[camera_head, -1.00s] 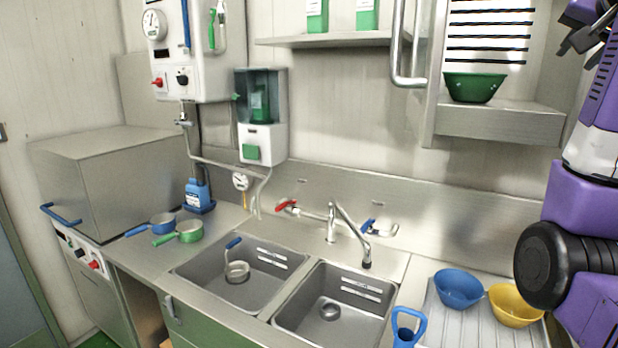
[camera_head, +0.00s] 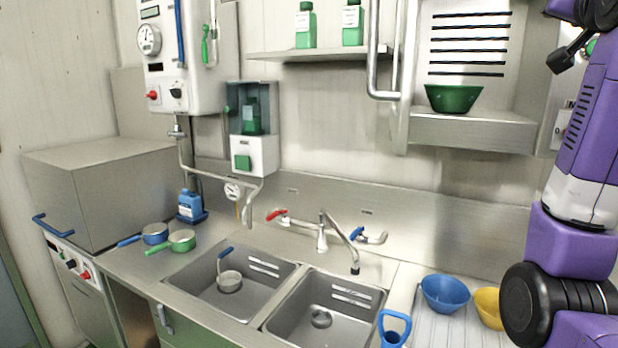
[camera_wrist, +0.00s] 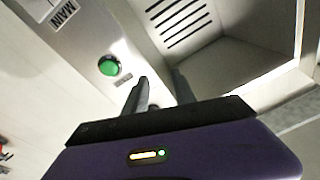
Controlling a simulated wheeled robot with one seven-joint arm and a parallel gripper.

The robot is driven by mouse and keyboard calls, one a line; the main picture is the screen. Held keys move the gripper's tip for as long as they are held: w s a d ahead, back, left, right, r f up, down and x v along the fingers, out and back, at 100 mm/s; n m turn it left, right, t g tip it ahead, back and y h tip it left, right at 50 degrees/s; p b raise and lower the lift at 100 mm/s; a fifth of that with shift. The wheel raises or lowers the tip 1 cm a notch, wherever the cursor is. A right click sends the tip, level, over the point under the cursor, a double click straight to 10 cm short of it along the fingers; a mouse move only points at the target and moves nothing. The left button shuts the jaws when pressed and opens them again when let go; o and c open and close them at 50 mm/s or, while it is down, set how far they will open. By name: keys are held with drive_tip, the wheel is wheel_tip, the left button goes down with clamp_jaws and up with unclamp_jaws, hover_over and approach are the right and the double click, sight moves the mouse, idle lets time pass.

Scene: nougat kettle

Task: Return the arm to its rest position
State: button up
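My purple arm stands folded upright along the right edge of the head view. The dark fingers of my gripper (camera_head: 566,56) show at the top right there, beside the wall cabinet. In the wrist view my gripper (camera_wrist: 160,78) has its two grey fingers apart, with nothing held between them. The fingers point up toward a metal panel with a green button (camera_wrist: 108,66) and a "MAIN" label. I cannot tell the distance from the fingertips to the panel.
A green bowl (camera_head: 453,98) sits on the steel shelf (camera_head: 470,132) left of my arm. A blue bowl (camera_head: 445,293) and a yellow bowl (camera_head: 488,308) lie on the drainboard (camera_head: 432,328) below. Two sinks (camera_head: 325,311) lie left. Open air fills the middle.

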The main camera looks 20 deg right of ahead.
drive_tip(key=w+a+f+n+t+y, duration=0.15)
drive_tip(key=a+f, duration=0.25)
drive_tip(key=f, duration=0.5)
drive_tip(key=w+a+f+n+t+y+b, duration=0.1)
drive_tip(key=w+a+f+n+t, duration=0.3)
drive_tip(key=f, duration=0.6)
drive_tip(key=w+a+f+n+t+y, duration=0.1)
drive_tip(key=a+f+n, duration=0.1)
drive_tip(key=a+f, duration=0.5)
drive_tip(key=s+a+f+n+t+y, duration=0.15)
drive_tip(key=s+a+f, duration=0.3)
drive_tip(key=f, duration=0.55)
drive_tip(key=s+a+f+n+y, duration=0.1)
drive_tip(key=s+a+f+y, duration=0.2)
drive_tip(key=a+f, duration=0.45)
drive_tip(key=s+a+f+n+g+y+b, duration=0.1)
drive_tip(key=s+a+f+g+y, duration=0.1)
drive_tip(key=s+a+f, duration=0.2)
drive_tip(key=s+a+f+n+g+y+b, duration=0.1)
drive_tip(key=s+a+f, duration=0.4)
drive_tip(key=s+f, duration=0.6)
drive_tip(key=s+a+f+n+g+y, duration=0.1)
drive_tip(key=s+a+f+g+y, duration=0.2)
drive_tip(key=s+f, duration=0.5)
drive_tip(key=s+a, duration=0.1)
drive_tip(key=s, duration=0.6)
drive_tip(key=shift+s+a+f+b, duration=0.15)
drive_tip(key=shift+s+f+b, duration=0.1)
drive_tip(key=shift+s+b, duration=0.15)
